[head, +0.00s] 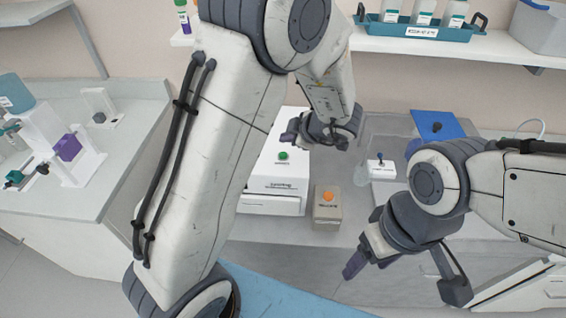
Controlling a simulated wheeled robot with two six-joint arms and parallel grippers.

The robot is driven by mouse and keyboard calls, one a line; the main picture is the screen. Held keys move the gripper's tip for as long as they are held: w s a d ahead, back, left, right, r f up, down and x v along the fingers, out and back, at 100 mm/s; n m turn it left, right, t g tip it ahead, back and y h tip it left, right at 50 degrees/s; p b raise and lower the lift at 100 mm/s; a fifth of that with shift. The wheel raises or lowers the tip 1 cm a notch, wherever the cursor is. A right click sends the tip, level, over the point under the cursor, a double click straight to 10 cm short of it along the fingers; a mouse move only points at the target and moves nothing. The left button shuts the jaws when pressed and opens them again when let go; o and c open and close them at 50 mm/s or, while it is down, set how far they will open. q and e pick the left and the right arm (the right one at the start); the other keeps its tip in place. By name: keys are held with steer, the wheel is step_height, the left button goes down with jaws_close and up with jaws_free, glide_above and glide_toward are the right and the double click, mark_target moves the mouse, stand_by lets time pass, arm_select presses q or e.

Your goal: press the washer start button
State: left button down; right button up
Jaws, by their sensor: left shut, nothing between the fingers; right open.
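A white machine (275,187) with a green button (283,156) and a printed label on its front stands on the grey bench; I take it for the washer. My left arm covers its left part. My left gripper (288,138) is shut and empty, with its tips just behind the green button in the picture. A small gap shows between them; I cannot tell the height of the tips above the machine. My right gripper (406,282) is open and empty, low at the front right, apart from the machine.
A brown box (326,212) with an orange button stands right of the machine. A white block with a small joystick (380,168) and a blue panel (436,125) lie further right. A blue rack (421,30) of bottles is on the shelf above. A side bench (110,150) holds lab items.

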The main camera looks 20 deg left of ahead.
arm_select(q)
steer(key=shift+f+b, duration=0.45)
steer(key=shift+f, duration=1.05)
arm_select(e)
steer(key=shift+f, duration=1)
arm_select(q)
steer(key=shift+f, duration=0.1)
steer(key=shift+f, duration=0.3)
arm_select(e)
steer(key=shift+f, duration=0.1)
arm_select(q)
steer(key=shift+f+b, duration=0.3)
steer(key=shift+f, duration=0.25)
arm_select(e)
steer(key=shift+f, duration=0.25)
arm_select(q)
steer(key=shift+r, duration=0.1)
arm_select(e)
steer(key=shift+r, duration=0.1)
arm_select(q)
steer(key=shift+r+p, duration=0.85)
steer(key=shift+p, duration=0.25)
arm_select(e)
steer(key=shift+r, duration=1)
arm_select(q)
step_height(320, 180, up, 5)
steer(key=p, duration=0.5)
arm_select(e)
step_height(320, 180, up, 6)
steer(key=shift+f, duration=0.25)
